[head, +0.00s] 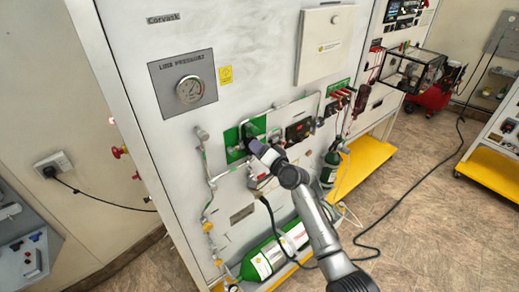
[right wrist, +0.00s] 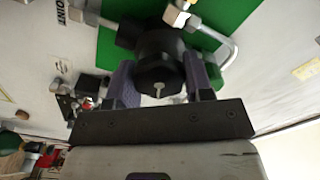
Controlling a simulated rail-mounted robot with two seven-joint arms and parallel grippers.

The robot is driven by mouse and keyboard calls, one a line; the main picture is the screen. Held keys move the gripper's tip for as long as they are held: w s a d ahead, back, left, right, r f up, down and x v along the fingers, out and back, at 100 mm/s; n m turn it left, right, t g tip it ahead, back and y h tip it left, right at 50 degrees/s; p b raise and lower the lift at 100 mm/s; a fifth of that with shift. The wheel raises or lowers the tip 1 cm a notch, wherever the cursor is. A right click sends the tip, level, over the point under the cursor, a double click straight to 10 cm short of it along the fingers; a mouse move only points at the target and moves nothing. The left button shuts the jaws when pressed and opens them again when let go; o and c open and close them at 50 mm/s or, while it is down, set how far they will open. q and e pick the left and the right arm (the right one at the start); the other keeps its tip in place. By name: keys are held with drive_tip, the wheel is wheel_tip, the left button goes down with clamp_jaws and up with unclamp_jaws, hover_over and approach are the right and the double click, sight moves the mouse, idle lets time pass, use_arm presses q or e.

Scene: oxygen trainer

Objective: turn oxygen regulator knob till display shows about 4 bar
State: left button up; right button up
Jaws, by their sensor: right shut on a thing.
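The black regulator knob (right wrist: 158,72), with a light mark on its face, sits in front of a green panel (right wrist: 225,25). In the head view the green panel (head: 233,154) is on the trainer's front, and the knob is mostly hidden by my gripper. My right gripper (right wrist: 162,78) is shut on the knob, one finger on each side; it also shows in the head view (head: 262,149). A dark display box (head: 299,130) is mounted right of the panel; its reading is too small to read. My left gripper is not in view.
Metal pipes (head: 205,170) run beside the panel. A green cylinder (head: 275,252) lies low at the trainer's base, with a black hose near my right arm. Open floor (head: 430,220) is to the right.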

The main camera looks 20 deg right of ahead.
idle(0.4)
drive_tip(key=o, duration=0.5)
drive_tip(key=shift+c, duration=0.2)
drive_tip(key=o, duration=0.5)
drive_tip(key=shift+c, duration=0.2)
drive_tip(key=v, duration=1.4)
drive_tip(key=shift+b, duration=0.4)
